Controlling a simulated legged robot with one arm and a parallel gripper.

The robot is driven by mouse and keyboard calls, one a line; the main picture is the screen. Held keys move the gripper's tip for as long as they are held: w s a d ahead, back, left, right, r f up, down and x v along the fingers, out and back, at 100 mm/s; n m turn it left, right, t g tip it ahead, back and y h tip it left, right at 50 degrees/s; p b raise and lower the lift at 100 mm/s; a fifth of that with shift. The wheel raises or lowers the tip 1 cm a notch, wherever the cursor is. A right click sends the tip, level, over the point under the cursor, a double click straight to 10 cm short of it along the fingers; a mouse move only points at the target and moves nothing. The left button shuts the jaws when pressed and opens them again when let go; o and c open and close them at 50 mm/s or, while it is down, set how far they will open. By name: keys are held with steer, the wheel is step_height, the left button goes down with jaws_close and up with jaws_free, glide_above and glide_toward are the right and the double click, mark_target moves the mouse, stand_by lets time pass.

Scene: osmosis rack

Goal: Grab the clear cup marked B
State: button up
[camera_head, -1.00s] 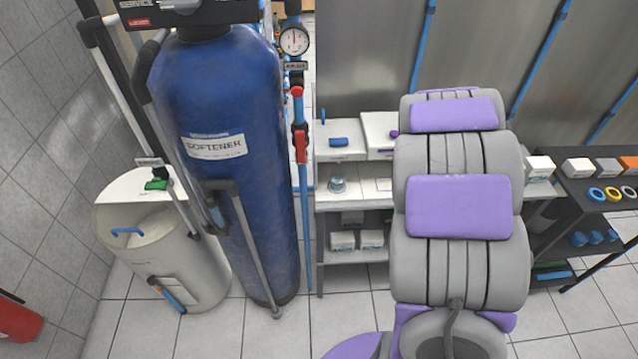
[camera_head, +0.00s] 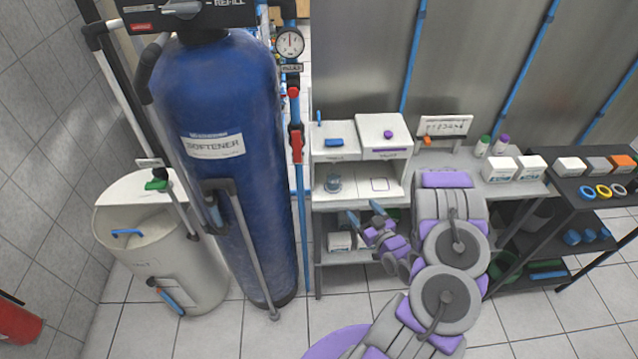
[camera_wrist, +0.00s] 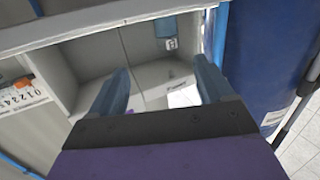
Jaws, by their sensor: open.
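The small clear cup (camera_head: 333,183) stands upright on the white cabinet's upper open shelf (camera_head: 350,203), left side, in the head view. Its letter is too small to read there. My gripper (camera_head: 364,213) is open and empty, below and right of the cup, in front of the cabinet. In the wrist view my gripper (camera_wrist: 161,70) has its two blue-grey fingers spread toward the open compartment. A bluish object with a small label (camera_wrist: 167,30) shows beyond the fingers, which may be the cup; its mark is not legible.
The blue softener tank (camera_head: 222,160) stands left of the cabinet, with a red-handled pipe (camera_head: 298,150) between. White boxes (camera_head: 340,241) sit on the lower shelf. A counter with a number sign (camera_head: 443,127) and a black rack (camera_head: 585,230) stand right.

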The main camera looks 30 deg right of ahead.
steer(key=a, duration=0.1)
glide_toward(337, 181)
steer(key=shift+t, duration=0.4)
steer(key=w, duration=0.2)
steer(key=w+d+f, duration=0.1)
steer(key=w, duration=0.3)
steer(key=shift+w+d+f, duration=0.15)
steer(key=shift+w+d, duration=0.05)
steer(key=shift+w, duration=0.15)
steer(key=shift+w+d+b, duration=0.15)
steer(key=shift+w+b, duration=0.15)
steer(key=shift+w, duration=1.15)
steer(key=shift+w+d+b, duration=0.15)
steer(key=shift+w+b, duration=0.15)
steer(key=shift+w, duration=1.15)
steer(key=c, duration=1.1)
